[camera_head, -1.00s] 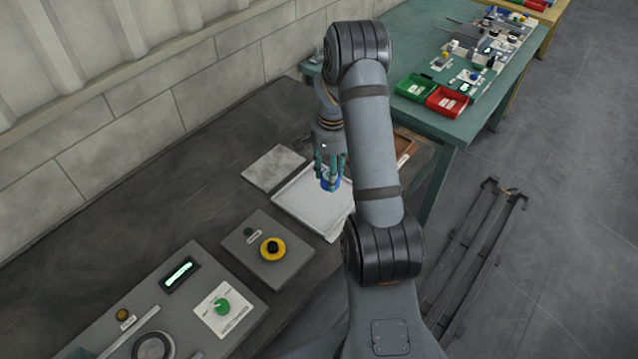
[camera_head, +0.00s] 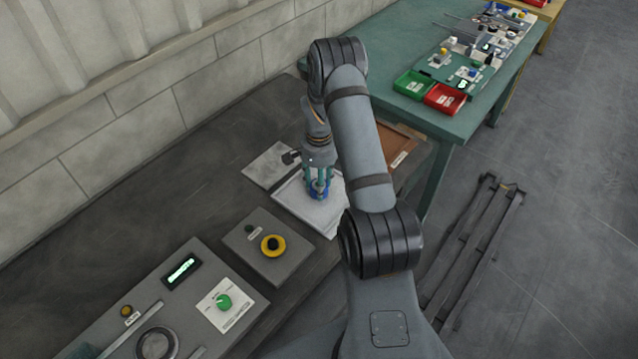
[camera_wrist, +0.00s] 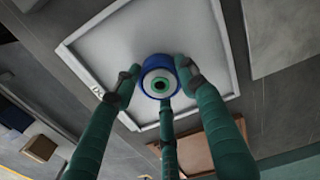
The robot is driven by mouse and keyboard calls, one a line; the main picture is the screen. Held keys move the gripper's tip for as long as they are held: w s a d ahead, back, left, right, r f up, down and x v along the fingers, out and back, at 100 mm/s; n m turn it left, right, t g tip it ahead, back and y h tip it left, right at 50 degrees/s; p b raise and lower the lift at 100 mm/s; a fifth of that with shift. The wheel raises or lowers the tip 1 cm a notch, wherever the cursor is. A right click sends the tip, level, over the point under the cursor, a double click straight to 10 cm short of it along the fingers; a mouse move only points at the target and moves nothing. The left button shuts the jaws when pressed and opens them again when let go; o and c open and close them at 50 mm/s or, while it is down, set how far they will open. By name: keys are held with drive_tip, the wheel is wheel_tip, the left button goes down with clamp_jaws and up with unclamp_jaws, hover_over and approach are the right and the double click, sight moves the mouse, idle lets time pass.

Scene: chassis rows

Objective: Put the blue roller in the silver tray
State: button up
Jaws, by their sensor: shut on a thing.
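The blue roller (camera_wrist: 158,64) is a short blue cylinder with a pale end face and a green-ringed dark centre. My gripper (camera_wrist: 155,82) is shut on it, with green fingers around its sides in the wrist view. In the head view my gripper (camera_head: 319,188) points down over the silver tray, and the blue roller (camera_head: 318,194) shows low between the fingers. The silver tray (camera_head: 292,198) is a shallow light-grey tray with a raised rim, and it fills much of the wrist view (camera_wrist: 205,35). I cannot tell whether the roller touches the tray floor.
A flat grey plate (camera_head: 268,164) lies left of the tray, and a brown tray (camera_head: 398,145) lies to its right. A grey panel with a yellow-ringed button (camera_head: 272,246) stands in front. Green (camera_head: 413,84) and red (camera_head: 445,98) bins sit on the teal table.

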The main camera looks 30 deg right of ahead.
drive_tip(key=o, duration=1.3)
drive_tip(key=shift+o, duration=0.2)
wheel_tip(320, 180, up, 12)
drive_tip(key=b, duration=0.2)
drive_tip(key=shift+r, duration=0.1)
wheel_tip(320, 180, down, 13)
drive_tip(key=shift+s+r+p, duration=0.1)
drive_tip(key=shift+r+p, duration=0.1)
drive_tip(key=shift+p, duration=1.05)
drive_tip(key=shift+w+r+b, duration=0.2)
drive_tip(key=shift+r+b, duration=0.2)
drive_tip(key=shift+r, duration=0.6)
drive_tip(key=shift+s+r, duration=0.1)
drive_tip(key=shift+r, duration=0.55)
